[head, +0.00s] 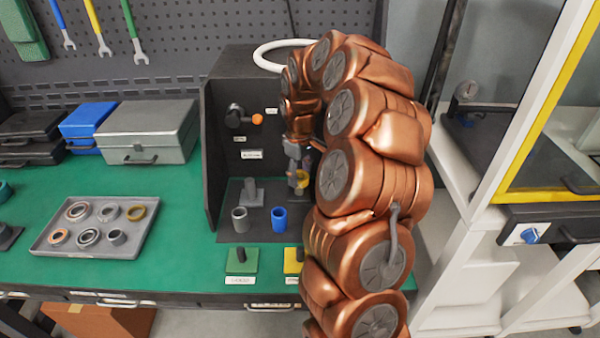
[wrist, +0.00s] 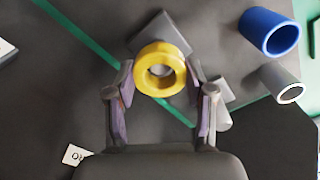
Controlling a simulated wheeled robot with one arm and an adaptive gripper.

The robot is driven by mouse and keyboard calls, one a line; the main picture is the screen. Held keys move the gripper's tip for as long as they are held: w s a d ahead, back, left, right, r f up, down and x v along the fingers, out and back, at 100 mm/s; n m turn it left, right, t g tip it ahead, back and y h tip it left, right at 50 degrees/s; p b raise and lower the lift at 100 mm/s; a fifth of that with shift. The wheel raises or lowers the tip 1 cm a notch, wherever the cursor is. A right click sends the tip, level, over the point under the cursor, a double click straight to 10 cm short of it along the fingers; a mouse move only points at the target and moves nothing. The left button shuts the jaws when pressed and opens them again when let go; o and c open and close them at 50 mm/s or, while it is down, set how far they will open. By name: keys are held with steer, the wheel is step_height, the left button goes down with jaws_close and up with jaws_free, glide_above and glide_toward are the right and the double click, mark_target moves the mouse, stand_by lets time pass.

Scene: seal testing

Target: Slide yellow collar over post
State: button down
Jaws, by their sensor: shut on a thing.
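The yellow collar (wrist: 160,68) is a thick ring held between the fingertips of my gripper (wrist: 160,75), with its hole facing the wrist camera. It also shows in the head view (head: 302,181), under my gripper (head: 298,165) and partly covered by it. A grey square-based piece (wrist: 160,36) lies behind the collar in the wrist view; I cannot tell whether a post enters the hole. A grey post on a square base (head: 250,190) stands to the left of the collar in the head view, apart from it.
A grey tube (head: 239,220) and a blue tube (head: 279,220) stand in front on the dark plate. Green (head: 241,262) and yellow (head: 292,263) blocks with black pegs are nearer. The dark booth wall (head: 211,150) stands left. A ring tray (head: 52,240) lies farther left.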

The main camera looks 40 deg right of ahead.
mark_target(300, 193)
steer(key=shift+f+b, duration=0.3)
steer(key=shift+f, duration=0.35)
steer(key=shift+f, duration=0.4)
steer(key=shift+f+b, duration=0.25)
steer(key=shift+b, duration=0.1)
steer(key=shift+f+b, duration=0.55)
steer(key=shift+f, duration=0.3)
stand_by(1.6)
steer(key=shift+c, duration=1.6)
jaws_free()
steer(key=shift+r+p, duration=1.25)
steer(key=shift+r, duration=3.25)
